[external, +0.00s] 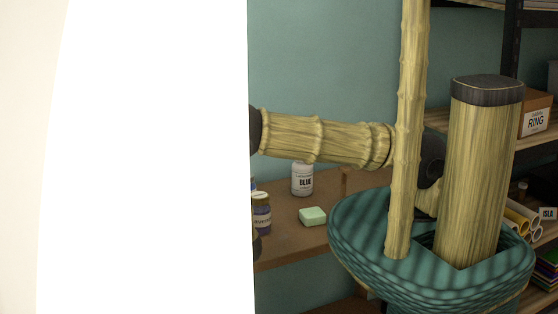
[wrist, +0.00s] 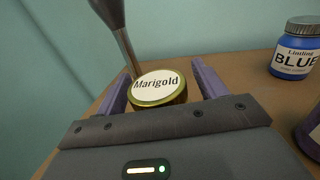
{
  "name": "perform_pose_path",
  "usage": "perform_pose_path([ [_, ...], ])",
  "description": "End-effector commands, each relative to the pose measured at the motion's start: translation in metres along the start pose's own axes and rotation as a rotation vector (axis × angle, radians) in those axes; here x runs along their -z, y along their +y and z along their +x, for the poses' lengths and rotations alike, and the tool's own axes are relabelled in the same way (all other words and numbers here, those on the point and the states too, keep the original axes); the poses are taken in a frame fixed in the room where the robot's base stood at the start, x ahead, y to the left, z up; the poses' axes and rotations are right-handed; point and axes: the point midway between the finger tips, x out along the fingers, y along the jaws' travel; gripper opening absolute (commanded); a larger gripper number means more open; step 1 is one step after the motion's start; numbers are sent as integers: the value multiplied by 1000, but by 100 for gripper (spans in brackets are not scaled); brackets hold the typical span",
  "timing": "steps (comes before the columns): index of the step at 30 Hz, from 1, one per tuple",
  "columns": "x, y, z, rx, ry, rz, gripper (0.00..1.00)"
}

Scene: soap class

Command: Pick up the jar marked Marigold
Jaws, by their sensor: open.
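The jar marked Marigold (wrist: 157,88) shows in the wrist view, with a round lid, a green-gold rim and a white label with black lettering. It stands on the brown wooden bench (wrist: 253,88) between the two purple fingers of my gripper (wrist: 160,86). The fingers are open, one to each side of the jar. I cannot tell whether either finger touches it. The lower part of the jar is hidden behind the gripper body. In the external view a large white surface hides my gripper and this jar.
A blue jar labelled BLUE (wrist: 295,50) and part of a purple jar (wrist: 310,130) stand to the right. A dark rod (wrist: 118,30) rises behind the left finger. In the external view, a white jar (external: 302,180), a green soap block (external: 313,216) and a purple jar (external: 261,213) stand on the bench.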

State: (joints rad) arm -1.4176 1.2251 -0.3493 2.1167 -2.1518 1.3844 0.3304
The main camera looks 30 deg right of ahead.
Motion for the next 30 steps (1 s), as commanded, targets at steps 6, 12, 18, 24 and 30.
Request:
perform_pose_path([
  [6, 0, 0, 0, 0, 0, 0, 71],
  [12, 0, 0, -1, 0, 0, 0, 71],
  [18, 0, 0, -1, 0, 0, 0, 35],
  [24, 0, 0, 0, -1, -2, 1, 14],
  [30, -3, 0, 0, -1, -2, 1, 9],
])
